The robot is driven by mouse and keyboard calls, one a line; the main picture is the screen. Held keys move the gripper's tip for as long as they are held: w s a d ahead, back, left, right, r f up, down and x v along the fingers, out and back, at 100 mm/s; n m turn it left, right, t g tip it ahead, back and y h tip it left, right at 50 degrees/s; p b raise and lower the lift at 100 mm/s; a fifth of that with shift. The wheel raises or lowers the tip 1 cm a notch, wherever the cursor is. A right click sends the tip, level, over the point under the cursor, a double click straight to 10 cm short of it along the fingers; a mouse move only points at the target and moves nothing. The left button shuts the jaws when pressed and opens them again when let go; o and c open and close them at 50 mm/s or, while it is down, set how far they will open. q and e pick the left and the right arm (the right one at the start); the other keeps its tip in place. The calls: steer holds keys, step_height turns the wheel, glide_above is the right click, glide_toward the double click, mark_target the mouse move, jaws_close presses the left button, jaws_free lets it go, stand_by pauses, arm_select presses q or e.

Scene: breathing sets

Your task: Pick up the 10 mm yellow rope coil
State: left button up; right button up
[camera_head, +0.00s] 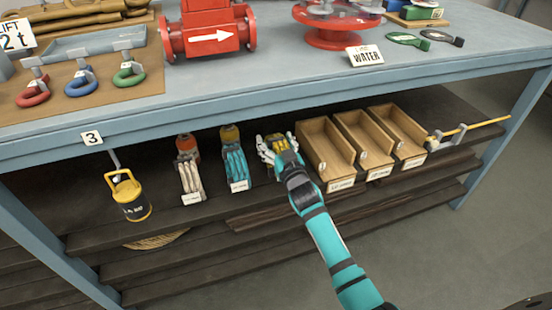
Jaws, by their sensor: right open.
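My right gripper (279,150) is open, with its pale fingers spread over the upper shelf under the table. A small yellow thing (281,143) shows between and behind the fingers. The gripper hides much of it, so I cannot tell whether it is the yellow rope coil or whether the fingers touch it. A tan, ring-shaped coil (158,240) lies on a lower shelf at the left, partly hidden under the shelf above. No size label is readable on either. My left gripper is not in view.
Left of my gripper are a teal bundle (236,165), a pale bundle (190,172) and a yellow-topped black canister (130,197). Open wooden bins (326,150) stand close on the right. The blue-grey table edge (230,112) overhangs the shelf.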

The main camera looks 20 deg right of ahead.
steer(key=shift+c, duration=0.4)
jaws_close()
steer(key=shift+r, duration=0.15)
